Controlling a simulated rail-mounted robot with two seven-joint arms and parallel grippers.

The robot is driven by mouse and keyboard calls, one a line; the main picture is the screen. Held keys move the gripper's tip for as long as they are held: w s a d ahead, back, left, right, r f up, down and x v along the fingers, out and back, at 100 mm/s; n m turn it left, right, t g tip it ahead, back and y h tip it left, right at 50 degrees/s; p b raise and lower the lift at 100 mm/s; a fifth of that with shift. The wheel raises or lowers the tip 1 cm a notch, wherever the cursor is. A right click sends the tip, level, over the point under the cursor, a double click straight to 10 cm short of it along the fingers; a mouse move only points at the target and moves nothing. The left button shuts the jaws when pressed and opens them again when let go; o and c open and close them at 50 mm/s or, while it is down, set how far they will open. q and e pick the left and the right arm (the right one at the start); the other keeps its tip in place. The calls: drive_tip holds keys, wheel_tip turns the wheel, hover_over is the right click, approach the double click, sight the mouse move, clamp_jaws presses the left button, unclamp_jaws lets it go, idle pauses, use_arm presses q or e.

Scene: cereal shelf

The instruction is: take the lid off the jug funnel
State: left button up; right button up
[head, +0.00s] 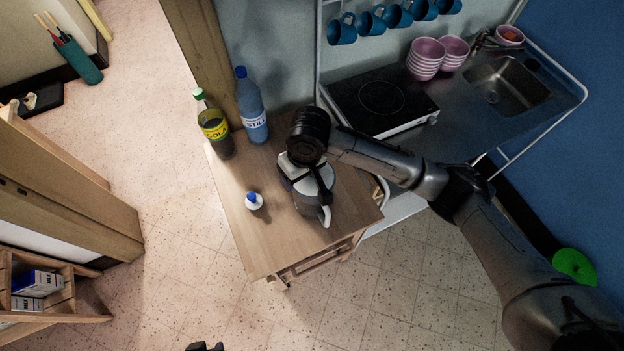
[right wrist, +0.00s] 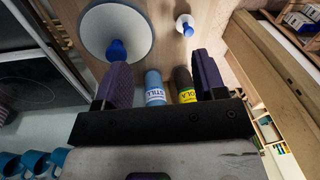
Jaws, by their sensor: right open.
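The jug (head: 312,204) stands upright on the small wooden table, its pale handle toward the front. My right wrist and gripper (head: 318,178) are above it and hide much of its top. In the right wrist view the lid (right wrist: 100,22) shows as a pale round disc with a blue knob (right wrist: 116,50). It lies beyond the left finger, not between the fingers. My right gripper (right wrist: 163,75) is open and empty, with its two purple fingers wide apart. A dark tip at the bottom edge of the head view seems to be my left gripper (head: 205,347); its jaws are unclear.
A small white bottle with a blue cap (head: 254,202) stands left of the jug. A cola bottle (head: 214,128) and a blue water bottle (head: 251,108) stand at the table's back. A black hob (head: 372,98) is at the right. The table's front left is clear.

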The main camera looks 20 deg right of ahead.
drive_tip(key=w+d+r+m+h+b, duration=0.2)
drive_tip(key=w+d+r, duration=0.2)
drive_tip(key=w+d, duration=0.1)
wheel_tip(320, 180, down, 8)
drive_tip(key=shift+w+d+f, duration=0.1)
use_arm(q)
drive_tip(key=shift+f+p, duration=0.55)
drive_tip(key=shift+f, duration=0.35)
use_arm(e)
drive_tip(key=shift+d+f, duration=0.1)
drive_tip(key=shift+f, duration=2.5)
drive_tip(key=c, duration=1)
